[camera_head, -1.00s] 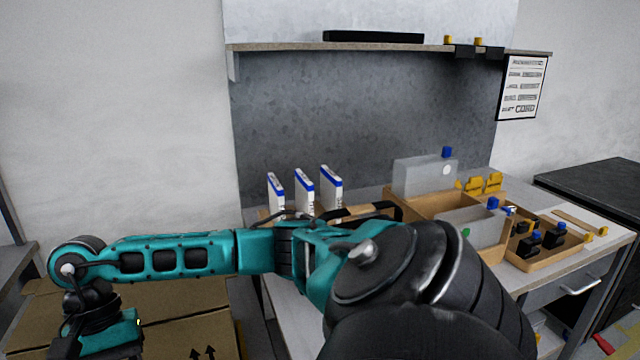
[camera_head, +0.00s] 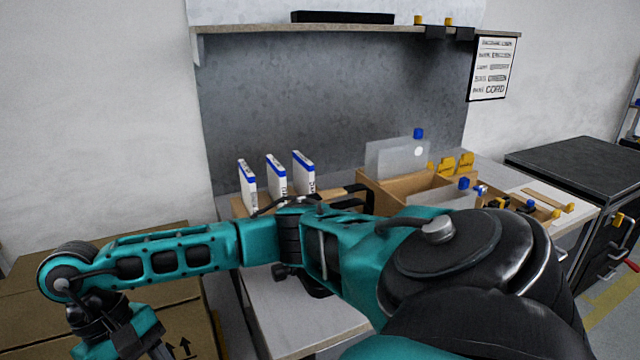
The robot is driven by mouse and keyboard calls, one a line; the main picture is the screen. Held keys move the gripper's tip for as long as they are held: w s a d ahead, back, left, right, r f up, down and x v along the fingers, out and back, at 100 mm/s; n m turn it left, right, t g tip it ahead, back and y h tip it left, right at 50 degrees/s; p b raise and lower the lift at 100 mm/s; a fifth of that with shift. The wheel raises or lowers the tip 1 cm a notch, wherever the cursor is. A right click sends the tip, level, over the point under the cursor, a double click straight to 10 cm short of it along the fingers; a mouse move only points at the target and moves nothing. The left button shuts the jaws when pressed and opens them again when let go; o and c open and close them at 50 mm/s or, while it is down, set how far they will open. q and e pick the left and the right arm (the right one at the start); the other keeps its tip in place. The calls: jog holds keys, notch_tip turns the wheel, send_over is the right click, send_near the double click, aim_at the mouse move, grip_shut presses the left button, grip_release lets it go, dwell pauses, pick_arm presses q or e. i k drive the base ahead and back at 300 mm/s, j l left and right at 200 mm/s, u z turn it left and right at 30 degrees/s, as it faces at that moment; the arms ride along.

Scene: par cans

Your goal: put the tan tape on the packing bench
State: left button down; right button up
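The packing bench (camera_head: 295,310) stands against a grey back panel, with its pale top partly hidden behind my arm. I cannot make out any tan tape in this view. One of my teal and black arms crosses the lower picture from the lower right to the lower left. Its wrist bends down at the lower left, and the fingers are not visible. My other arm cannot be made out, so neither gripper shows.
White-and-blue boxes (camera_head: 277,176) stand on the bench. A tan open box (camera_head: 400,190) and yellow clips (camera_head: 457,164) are further right. A shelf (camera_head: 300,30) hangs above. Cardboard boxes (camera_head: 30,310) are at lower left. A dark-topped cabinet (camera_head: 585,165) is at right.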

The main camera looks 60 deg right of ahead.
aim_at(559, 195)
jog(key=k+l+z, duration=0.1)
jog(key=l+z, duration=0.15)
jog(key=z, duration=0.15)
jog(key=l+z, duration=0.6)
jog(key=l, duration=0.15)
jog(key=k+l+z, duration=0.2)
jog(key=l, duration=0.15)
jog(key=l+z, duration=0.1)
jog(key=l, duration=0.3)
jog(key=i+l+z, duration=0.1)
jog(key=l, duration=0.8)
jog(key=i+l, duration=0.1)
jog(key=l, duration=0.4)
jog(key=i+l, duration=0.1)
jog(key=l, duration=0.45)
jog(key=k+z, duration=0.05)
